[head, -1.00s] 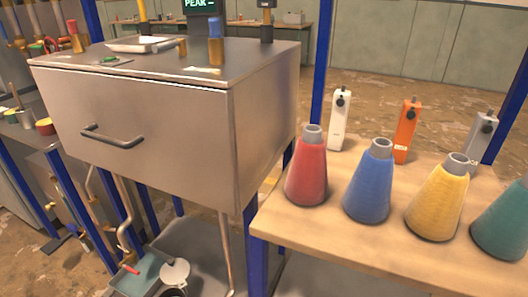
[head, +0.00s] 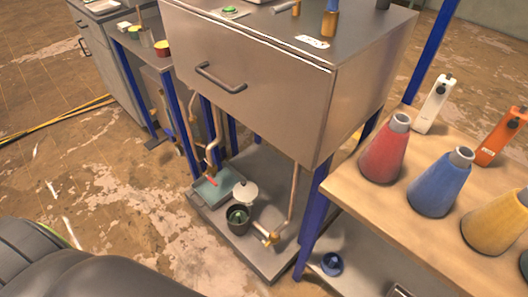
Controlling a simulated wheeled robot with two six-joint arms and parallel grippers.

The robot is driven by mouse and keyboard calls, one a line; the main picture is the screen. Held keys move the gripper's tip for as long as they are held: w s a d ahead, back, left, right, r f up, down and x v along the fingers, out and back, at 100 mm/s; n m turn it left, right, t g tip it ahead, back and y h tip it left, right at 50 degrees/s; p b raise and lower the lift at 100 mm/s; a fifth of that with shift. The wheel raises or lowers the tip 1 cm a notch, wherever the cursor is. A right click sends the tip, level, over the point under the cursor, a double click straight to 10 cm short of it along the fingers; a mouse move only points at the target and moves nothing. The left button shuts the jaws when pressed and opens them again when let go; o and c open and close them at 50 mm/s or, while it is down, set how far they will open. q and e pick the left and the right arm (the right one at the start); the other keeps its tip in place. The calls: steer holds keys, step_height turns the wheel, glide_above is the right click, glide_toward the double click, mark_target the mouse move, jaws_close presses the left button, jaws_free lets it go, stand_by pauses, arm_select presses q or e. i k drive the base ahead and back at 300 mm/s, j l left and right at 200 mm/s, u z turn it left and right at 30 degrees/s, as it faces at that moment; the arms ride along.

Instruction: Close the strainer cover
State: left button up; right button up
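The strainer (head: 238,218) is a dark, round, open-topped pot low on the grey base plate under the steel chamber. Something green shows inside it. Its light, round cover (head: 246,191) with a small knob stands raised at the strainer's back edge, so the strainer is open. I cannot make out the hinge. A brass fitting and pipe (head: 270,238) run from the strainer's right side. Neither of my grippers is in view.
The steel chamber (head: 240,90) with its drawer handle overhangs the strainer. A shallow teal tray (head: 212,188) with a red-handled part lies left of it. Blue legs stand around. A wooden table (head: 360,210) with coloured cones is at right.

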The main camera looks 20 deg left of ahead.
mark_target(244, 190)
steer(key=i+j+z, duration=0.1)
steer(key=j+z, duration=0.2)
steer(key=j, duration=0.55)
steer(key=j+z, duration=0.25)
steer(key=j, duration=0.65)
